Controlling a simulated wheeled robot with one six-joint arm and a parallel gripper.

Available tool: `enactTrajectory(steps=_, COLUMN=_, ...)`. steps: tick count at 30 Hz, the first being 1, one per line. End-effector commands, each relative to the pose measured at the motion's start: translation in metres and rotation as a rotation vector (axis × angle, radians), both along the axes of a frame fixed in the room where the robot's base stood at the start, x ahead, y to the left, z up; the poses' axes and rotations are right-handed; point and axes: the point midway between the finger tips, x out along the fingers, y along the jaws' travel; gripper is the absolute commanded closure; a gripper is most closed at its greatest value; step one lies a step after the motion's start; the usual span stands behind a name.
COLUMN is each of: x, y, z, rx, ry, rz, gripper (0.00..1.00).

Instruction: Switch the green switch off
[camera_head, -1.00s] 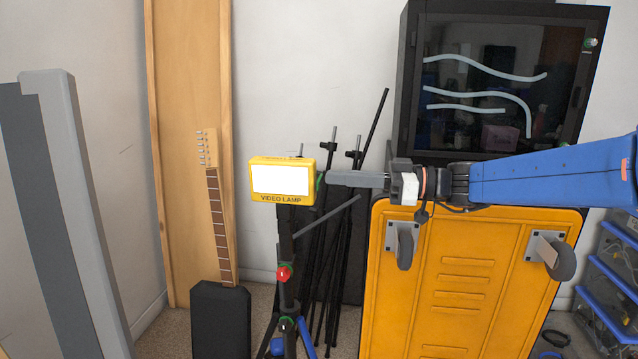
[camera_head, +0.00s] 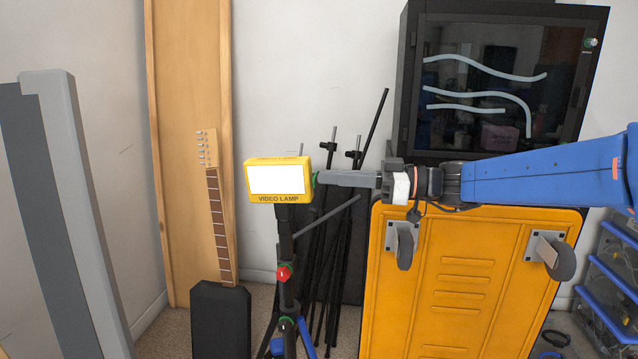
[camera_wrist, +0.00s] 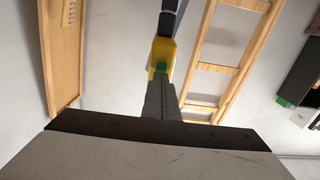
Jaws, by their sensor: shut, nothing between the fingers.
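A yellow video lamp (camera_head: 277,199) stands on a black tripod (camera_head: 285,240) in the head view. Its white front is bright. A small green switch (camera_head: 315,179) sits on the lamp's right side, partly hidden by my fingertips. My gripper (camera_head: 322,179) is shut and empty, its fingertips at the switch from the right. In the wrist view the green switch (camera_wrist: 161,67) shows on the yellow lamp (camera_wrist: 162,52), right at the tip of my closed fingers (camera_wrist: 161,80). I cannot tell whether they touch it.
A guitar neck (camera_head: 219,215) and black case stand left of the lamp. Several black stands (camera_head: 335,220) lean behind the tripod. A yellow wheeled cart (camera_head: 465,285) stands upright below my arm, with a dark cabinet (camera_head: 492,80) behind.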

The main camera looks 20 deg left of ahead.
Motion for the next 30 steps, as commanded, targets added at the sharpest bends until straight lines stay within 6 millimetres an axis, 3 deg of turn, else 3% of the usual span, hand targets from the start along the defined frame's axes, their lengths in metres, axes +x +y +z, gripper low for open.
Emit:
enactTrajectory(steps=14, x=-0.001, y=0.003, z=0.0, rx=-0.001, ry=0.0, rz=0.0, gripper=1.0)
enactTrajectory(steps=30, x=0.012, y=-0.046, z=0.0, rx=0.0, ry=0.0, rz=-0.002, gripper=1.0)
